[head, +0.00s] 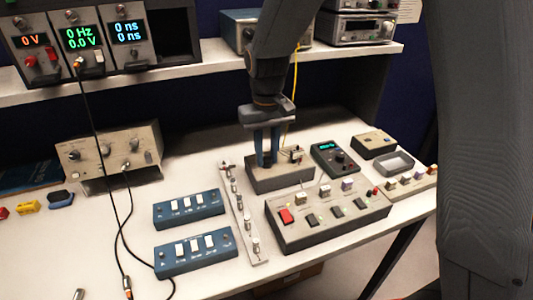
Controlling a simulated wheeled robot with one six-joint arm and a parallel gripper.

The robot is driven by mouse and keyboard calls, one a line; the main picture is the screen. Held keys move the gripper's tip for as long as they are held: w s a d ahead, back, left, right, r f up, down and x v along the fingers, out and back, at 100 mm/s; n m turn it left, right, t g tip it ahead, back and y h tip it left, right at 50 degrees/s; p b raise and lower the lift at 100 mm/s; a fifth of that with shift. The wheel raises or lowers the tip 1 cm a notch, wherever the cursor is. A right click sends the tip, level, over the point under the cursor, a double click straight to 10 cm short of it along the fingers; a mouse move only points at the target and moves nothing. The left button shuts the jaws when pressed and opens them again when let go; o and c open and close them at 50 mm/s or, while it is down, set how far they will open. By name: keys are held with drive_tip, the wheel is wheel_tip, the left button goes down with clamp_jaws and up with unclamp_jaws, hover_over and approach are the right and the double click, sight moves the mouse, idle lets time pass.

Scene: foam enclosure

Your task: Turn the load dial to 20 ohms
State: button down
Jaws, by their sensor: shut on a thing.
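A grey box (280,179) stands on the white bench, right of the middle. My gripper (267,160) points straight down over the left part of its top. Its two blue fingers are closed around a small dark knob there, which looks like the load dial. The fingers hide most of the knob, and I cannot read its scale or pointer. A small light fitting with a yellow cable (293,128) is on the right part of the same box.
A grey switch panel (300,238) stands in front, blue switch boxes (188,209) to the left, a dark meter (335,159) with a teal display to the right. A shelf (200,75) carries instruments behind.

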sight(267, 159)
drive_tip(key=c, duration=1.5)
unclamp_jaws()
drive_tip(key=shift+r, duration=0.1)
wheel_tip(267, 159, up, 8)
drive_tip(key=shift+f+b, duration=0.15)
drive_tip(key=shift+b, duration=0.6)
